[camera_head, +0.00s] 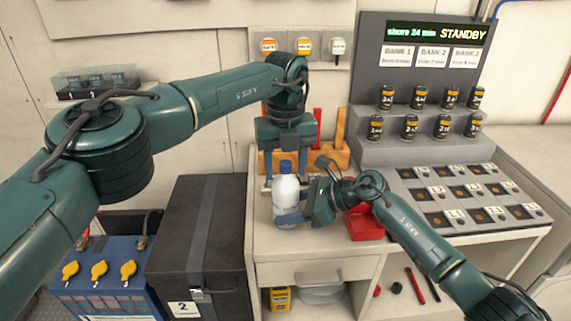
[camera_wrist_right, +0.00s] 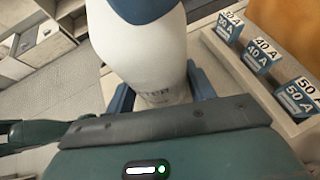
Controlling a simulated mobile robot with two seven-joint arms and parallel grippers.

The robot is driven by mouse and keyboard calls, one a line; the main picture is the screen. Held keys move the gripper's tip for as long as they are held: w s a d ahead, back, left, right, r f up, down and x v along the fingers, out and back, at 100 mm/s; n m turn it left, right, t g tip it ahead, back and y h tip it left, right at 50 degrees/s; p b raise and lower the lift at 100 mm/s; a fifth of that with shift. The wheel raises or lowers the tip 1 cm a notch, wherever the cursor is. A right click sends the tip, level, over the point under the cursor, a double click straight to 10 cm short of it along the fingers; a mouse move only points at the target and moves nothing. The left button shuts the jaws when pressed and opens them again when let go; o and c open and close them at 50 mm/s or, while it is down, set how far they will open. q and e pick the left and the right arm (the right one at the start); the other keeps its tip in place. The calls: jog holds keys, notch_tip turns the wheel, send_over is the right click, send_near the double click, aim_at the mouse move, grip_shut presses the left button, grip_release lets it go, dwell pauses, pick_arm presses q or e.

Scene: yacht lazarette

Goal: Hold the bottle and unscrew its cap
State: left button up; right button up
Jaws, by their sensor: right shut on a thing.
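A white bottle (camera_head: 286,196) with a blue cap (camera_head: 286,167) stands upright at the left front part of the worktop. In the right wrist view the bottle (camera_wrist_right: 150,55) fills the middle, with part of its blue cap (camera_wrist_right: 143,8) at the top edge. My right gripper (camera_head: 289,217) is shut on the lower body of the bottle from the right, its blue fingers on both sides. My left gripper (camera_head: 286,172) points down from above, fingers apart to either side of the cap; I see no clear contact with it.
A red tray (camera_head: 366,228) lies right of the bottle, partly behind my right arm. A wooden holder (camera_head: 335,155) stands behind. A rack of small cans (camera_head: 410,127) and a slotted panel (camera_head: 470,195) are on the right. A black case (camera_head: 200,230) stands left of the worktop.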

pick_arm(q)
jog(key=shift+o, duration=0.2)
jog(key=shift+r, duration=4.05)
pick_arm(e)
jog(key=o, duration=0.9)
jog(key=shift+o, duration=0.2)
